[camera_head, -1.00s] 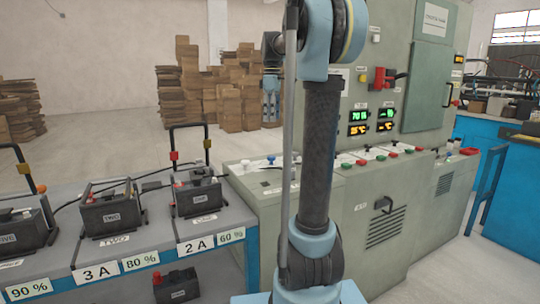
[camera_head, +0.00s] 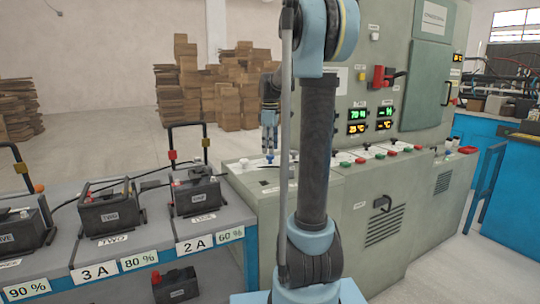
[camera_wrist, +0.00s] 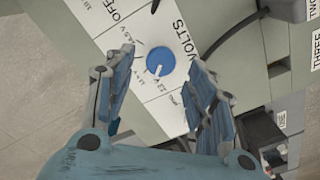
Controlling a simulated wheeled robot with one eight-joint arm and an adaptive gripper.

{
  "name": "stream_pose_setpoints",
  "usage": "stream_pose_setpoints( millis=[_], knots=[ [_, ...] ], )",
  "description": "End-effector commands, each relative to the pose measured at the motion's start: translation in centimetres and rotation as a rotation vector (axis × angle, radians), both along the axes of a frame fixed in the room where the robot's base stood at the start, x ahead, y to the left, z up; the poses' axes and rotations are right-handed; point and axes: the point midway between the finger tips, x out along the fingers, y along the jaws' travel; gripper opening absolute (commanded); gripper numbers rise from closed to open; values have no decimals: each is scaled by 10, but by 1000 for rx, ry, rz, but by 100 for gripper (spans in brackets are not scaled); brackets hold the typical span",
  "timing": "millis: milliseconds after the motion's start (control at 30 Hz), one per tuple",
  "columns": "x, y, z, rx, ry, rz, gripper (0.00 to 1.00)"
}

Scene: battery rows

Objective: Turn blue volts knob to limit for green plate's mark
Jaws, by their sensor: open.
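The blue volts knob (camera_wrist: 160,62) sits on a white panel lettered VOLTS in the wrist view, with a white pointer line and voltage marks around it. In the head view the knob (camera_head: 269,160) is a small blue spot on the sloped console top. My gripper (camera_wrist: 160,88) is open, with one finger on each side of the knob in the wrist view. In the head view my gripper (camera_head: 269,150) points down just above the knob. I cannot tell whether the fingers touch it.
Batteries stand on the grey bench (camera_head: 150,238) at left, with plates reading 2 A, 3 A and percentages. A tall control cabinet (camera_head: 380,215) with green and amber displays stands at right. Cardboard boxes (camera_head: 225,105) are stacked behind.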

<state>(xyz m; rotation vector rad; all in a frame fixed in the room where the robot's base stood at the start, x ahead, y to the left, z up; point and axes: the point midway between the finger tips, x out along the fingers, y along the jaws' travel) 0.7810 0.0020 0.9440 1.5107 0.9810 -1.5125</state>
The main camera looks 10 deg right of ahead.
Motion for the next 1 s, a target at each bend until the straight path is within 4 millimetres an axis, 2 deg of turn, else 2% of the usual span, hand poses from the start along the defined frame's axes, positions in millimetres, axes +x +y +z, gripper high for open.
stream_pose_setpoints(
  millis=[100, 233, 633, 667, 833, 867, 1000],
  knots=[
    [0, 0, -16, 0, 0, 0, 51],
    [0, 0, -27, 0, 0, 0, 51],
    [0, -1, -33, 0, 0, -1, 51],
    [0, -1, -33, 0, 0, -1, 48],
    [0, -2, -33, 0, 0, -3, 10],
    [0, -2, -33, 0, 0, -3, 6],
    [0, -2, -33, 0, -1, -5, 6]
  ],
)
